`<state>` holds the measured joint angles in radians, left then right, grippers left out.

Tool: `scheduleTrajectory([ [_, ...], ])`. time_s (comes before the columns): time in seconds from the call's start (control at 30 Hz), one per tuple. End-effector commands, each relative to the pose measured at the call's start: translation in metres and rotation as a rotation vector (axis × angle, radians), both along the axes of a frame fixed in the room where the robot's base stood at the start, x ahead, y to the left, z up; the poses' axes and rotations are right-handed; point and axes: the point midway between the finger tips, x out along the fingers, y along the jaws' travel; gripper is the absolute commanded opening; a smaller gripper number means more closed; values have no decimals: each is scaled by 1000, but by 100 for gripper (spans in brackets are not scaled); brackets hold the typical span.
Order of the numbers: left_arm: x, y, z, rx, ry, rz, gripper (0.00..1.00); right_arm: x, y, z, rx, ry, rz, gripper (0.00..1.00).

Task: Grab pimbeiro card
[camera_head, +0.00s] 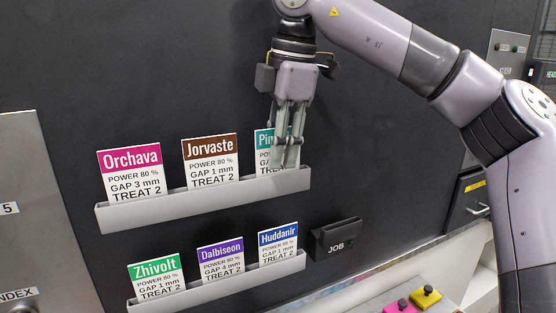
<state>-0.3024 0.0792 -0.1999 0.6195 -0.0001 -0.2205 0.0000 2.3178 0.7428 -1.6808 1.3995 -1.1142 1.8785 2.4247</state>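The Pimbeiro card (262,141), white with a teal header reading "Pin...", stands at the right end of the upper grey rack (205,198) on the dark wall. My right gripper (284,160) points down over this card, and its fingers hide most of the card's text. The fingertips are close together near the rack's front lip. I cannot tell whether they are clamped on the card or only in front of it. My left gripper is not in view.
Orchava (131,173) and Jorvaste (210,162) cards share the upper rack. Zhivolt (156,277), Dalbiseon (220,260) and Huddanir (278,244) cards stand in the lower rack (225,283). A dark JOB holder (336,240) is at right, above pink (400,306) and yellow (426,297) buttons.

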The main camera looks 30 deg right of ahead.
Motion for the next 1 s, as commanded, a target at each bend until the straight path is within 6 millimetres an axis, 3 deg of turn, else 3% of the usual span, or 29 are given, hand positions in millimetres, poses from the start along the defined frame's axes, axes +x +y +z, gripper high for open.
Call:
scheduleTrajectory([
  [0.4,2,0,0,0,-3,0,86,0,0,1,0,0,0,0],
  [1.0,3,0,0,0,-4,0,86,1,0,2,2,-6,-3,0],
])
